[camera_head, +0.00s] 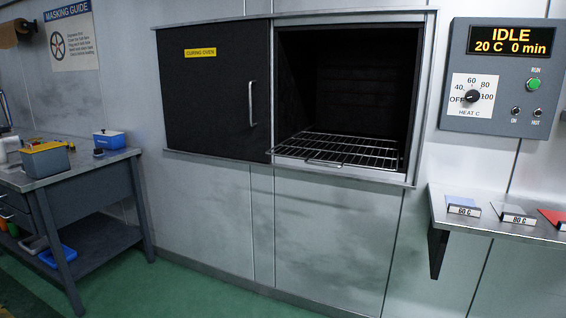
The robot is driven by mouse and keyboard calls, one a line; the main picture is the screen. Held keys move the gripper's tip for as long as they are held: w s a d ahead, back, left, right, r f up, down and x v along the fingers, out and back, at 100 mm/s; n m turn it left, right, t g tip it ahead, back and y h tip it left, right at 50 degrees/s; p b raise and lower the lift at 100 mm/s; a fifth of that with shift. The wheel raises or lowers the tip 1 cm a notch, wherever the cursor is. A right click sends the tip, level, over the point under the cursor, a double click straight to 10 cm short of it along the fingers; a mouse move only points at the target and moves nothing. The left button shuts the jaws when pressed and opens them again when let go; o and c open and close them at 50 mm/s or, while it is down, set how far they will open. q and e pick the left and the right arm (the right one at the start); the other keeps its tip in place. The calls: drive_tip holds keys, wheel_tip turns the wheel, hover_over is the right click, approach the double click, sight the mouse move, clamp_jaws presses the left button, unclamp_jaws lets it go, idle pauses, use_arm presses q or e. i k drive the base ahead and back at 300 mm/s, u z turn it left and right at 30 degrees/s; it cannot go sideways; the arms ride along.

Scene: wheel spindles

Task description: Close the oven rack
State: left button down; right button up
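The oven rack (340,148) is a bare wire grid in the open right half of the curing oven (350,80). Its front edge with a small wire handle (325,162) sticks out a little past the opening. The black sliding door (215,105) with a vertical handle (252,103) covers the left half of the oven. Neither of my grippers shows in the head view.
A control panel (500,75) at the right reads IDLE, 20 C, 0 min. Below it a shelf (490,222) holds cards marked with temperatures. A workbench (70,170) with boxes stands at the left. The green floor (190,285) before the oven is clear.

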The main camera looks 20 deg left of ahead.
sight(342, 164)
drive_tip(key=i, duration=1.3)
drive_tip(key=z, duration=0.5)
